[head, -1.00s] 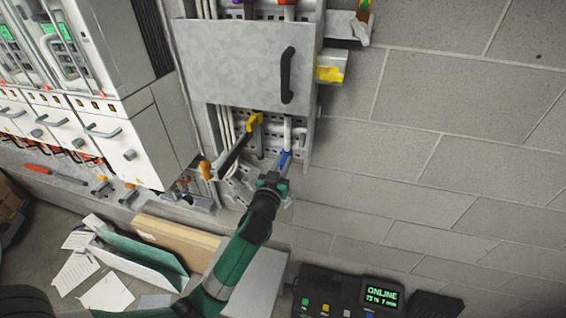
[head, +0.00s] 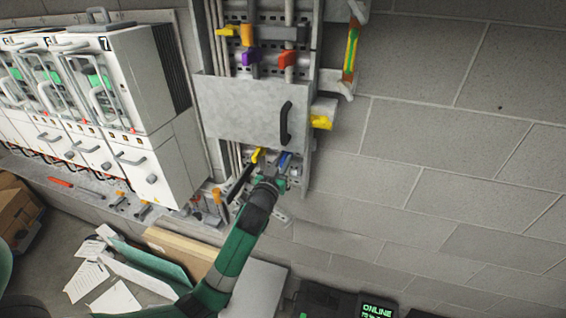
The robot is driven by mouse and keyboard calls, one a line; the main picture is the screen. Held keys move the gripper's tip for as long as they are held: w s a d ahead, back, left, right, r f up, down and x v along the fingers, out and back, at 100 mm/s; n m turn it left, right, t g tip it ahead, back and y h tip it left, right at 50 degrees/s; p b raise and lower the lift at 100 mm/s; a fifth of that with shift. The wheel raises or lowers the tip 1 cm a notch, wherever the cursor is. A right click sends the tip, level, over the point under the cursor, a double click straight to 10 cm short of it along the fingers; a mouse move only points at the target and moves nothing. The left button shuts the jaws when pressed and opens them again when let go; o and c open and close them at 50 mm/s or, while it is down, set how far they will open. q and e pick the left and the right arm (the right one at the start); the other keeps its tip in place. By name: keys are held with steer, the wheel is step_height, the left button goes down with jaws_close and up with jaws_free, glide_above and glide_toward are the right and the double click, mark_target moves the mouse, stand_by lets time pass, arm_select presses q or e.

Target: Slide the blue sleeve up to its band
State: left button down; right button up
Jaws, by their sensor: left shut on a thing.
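The blue sleeve (head: 285,159) sits on a pale vertical line just under the lower edge of a grey cover plate (head: 240,105). My left gripper (head: 277,172) comes from below and is shut on the blue sleeve, hiding its lower part. I cannot make out the sleeve's band; the cover plate hides the stretch of line above. My right gripper is not in view.
A yellow piece (head: 257,156) with a dark bar stands close left of the blue sleeve. Above the plate are purple (head: 251,56) and red (head: 288,60) sleeves. A black handle (head: 286,122) sticks out of the plate. White drive cabinets (head: 150,150) stand left; bare wall lies right.

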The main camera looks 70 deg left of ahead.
arm_select(q)
steer(key=c, duration=0.8)
jaws_free()
steer(key=shift+r, duration=0.25)
steer(key=b+v, duration=0.1)
steer(key=v, duration=1)
steer(key=shift+s+d, duration=0.2)
steer(key=shift+s, duration=0.05)
steer(key=shift+w, duration=0.1)
